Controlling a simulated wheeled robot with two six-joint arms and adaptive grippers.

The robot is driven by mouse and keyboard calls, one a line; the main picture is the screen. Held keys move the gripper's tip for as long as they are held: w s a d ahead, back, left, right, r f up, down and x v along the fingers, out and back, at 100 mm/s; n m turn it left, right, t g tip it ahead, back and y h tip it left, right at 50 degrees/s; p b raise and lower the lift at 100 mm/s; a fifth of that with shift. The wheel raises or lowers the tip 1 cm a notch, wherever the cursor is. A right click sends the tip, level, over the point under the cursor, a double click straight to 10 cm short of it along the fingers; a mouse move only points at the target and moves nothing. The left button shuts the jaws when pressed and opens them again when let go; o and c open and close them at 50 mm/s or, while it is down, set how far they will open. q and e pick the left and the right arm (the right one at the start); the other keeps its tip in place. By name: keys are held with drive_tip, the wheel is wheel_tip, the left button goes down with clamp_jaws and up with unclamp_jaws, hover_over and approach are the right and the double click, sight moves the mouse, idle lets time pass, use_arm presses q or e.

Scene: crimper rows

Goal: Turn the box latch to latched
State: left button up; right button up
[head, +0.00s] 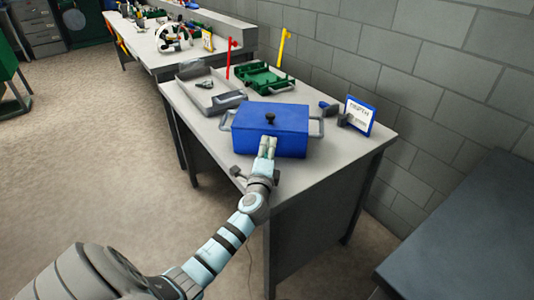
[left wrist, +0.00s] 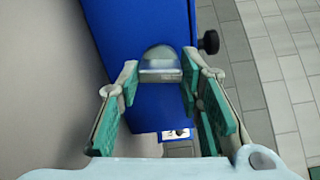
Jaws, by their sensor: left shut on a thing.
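The blue box (head: 285,118) sits on the grey table, with a black knob (head: 270,118) on its lid and a grey handle at each side. In the left wrist view the box (left wrist: 125,30) fills the upper middle. A grey metal latch (left wrist: 160,63) with a rounded top sticks out from its front face. My left gripper (head: 267,147) is at the front of the box. In the left wrist view its green-padded fingers (left wrist: 160,82) are on both sides of the latch, shut on it. In the head view the gripper hides the latch. My right gripper is not in view.
On the table (head: 345,165) are a grey tray (head: 228,101), a green crate (head: 268,78) and a white sign with blue frame (head: 359,116). A red post (head: 229,60) and a yellow post (head: 281,48) stand behind. The table's right front is clear.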

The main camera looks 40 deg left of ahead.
use_arm(q)
drive_tip(key=shift+n+b, duration=0.3)
drive_tip(key=shift+n, duration=0.8)
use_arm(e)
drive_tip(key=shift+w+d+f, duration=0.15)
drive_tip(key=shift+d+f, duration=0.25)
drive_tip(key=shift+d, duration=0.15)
use_arm(q)
drive_tip(key=o, duration=1.1)
drive_tip(key=shift+o, duration=0.3)
drive_tip(key=shift+s, duration=0.1)
drive_tip(key=v, duration=1.2)
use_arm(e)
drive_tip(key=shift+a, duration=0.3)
